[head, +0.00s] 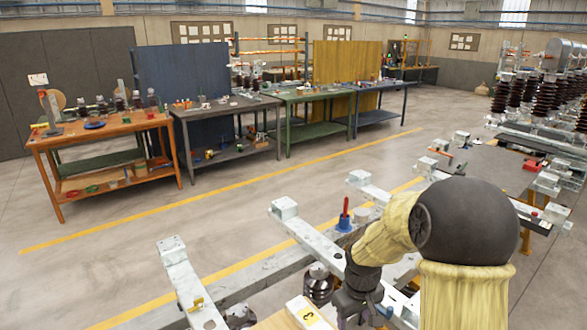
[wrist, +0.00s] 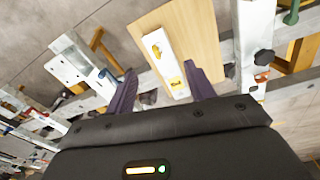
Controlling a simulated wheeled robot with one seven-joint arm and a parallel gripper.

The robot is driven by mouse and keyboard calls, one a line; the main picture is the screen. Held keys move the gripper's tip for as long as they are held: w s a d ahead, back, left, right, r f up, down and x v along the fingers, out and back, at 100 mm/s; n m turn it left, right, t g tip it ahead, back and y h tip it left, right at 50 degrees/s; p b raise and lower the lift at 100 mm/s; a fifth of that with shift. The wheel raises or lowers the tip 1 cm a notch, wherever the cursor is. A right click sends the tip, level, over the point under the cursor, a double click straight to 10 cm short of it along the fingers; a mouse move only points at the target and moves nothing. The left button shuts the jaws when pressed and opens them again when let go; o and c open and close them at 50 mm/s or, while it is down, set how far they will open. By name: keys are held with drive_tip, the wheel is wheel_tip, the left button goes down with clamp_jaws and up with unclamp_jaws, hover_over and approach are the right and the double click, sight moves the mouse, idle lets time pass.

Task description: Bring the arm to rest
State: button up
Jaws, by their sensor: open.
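My arm, in a pale yellow sleeve with a dark round joint, reaches over the metal frame at the lower right of the head view. My gripper (head: 358,306) points down there, low over the frame, and its fingertips are hard to make out. In the wrist view my gripper (wrist: 160,68) shows two dark purple fingers spread apart with nothing held between them. Beyond the fingers a white block with yellow marks (wrist: 158,50) lies on a wooden board (wrist: 198,30). The white block also shows in the head view (head: 309,313), left of my gripper.
Pale metal beams (head: 180,270) of the frame surround the gripper. A red-handled tool (head: 345,215) stands upright close behind the arm. An orange workbench (head: 98,128) and other benches line the far side, across open floor (head: 110,240) with yellow lines.

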drive_tip(key=s+r+m, duration=0.2)
drive_tip(key=s, duration=0.4)
drive_tip(key=s+r+m+t, duration=0.1)
drive_tip(key=s+r+m, duration=0.1)
drive_tip(key=s, duration=0.5)
drive_tip(key=shift+s+d+r+m+t, duration=0.2)
drive_tip(key=shift+s+r+m+t, duration=0.05)
drive_tip(key=shift+s+m+t, duration=0.05)
